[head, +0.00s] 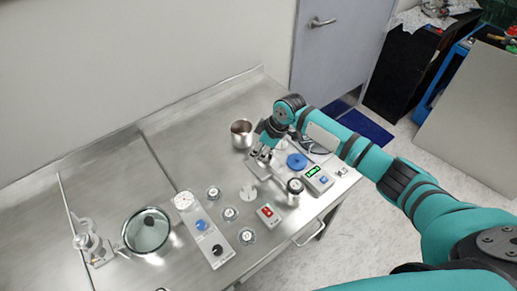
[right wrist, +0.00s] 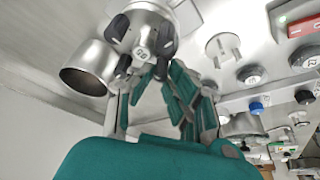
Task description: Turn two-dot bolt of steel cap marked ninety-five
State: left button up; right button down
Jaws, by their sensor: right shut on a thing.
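The steel cap (right wrist: 143,40) is a round metal body with several dark bolts around its rim and a small dark marking on its face, too small to read surely. In the right wrist view my right gripper (right wrist: 152,76) reaches up to the cap's near side. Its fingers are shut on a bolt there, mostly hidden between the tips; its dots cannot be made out. In the head view the right gripper (head: 263,156) is low over the steel bench, and arm and gripper largely hide the cap. My left gripper is not in view.
A steel cup (head: 240,134) stands close beside the gripper. A glass dish (head: 147,231) is at left. The bench's back left is clear.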

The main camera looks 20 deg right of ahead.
jog(key=c, duration=1.3)
grip_release()
jog(key=shift+r, duration=0.1)
jog(key=v, duration=1.2)
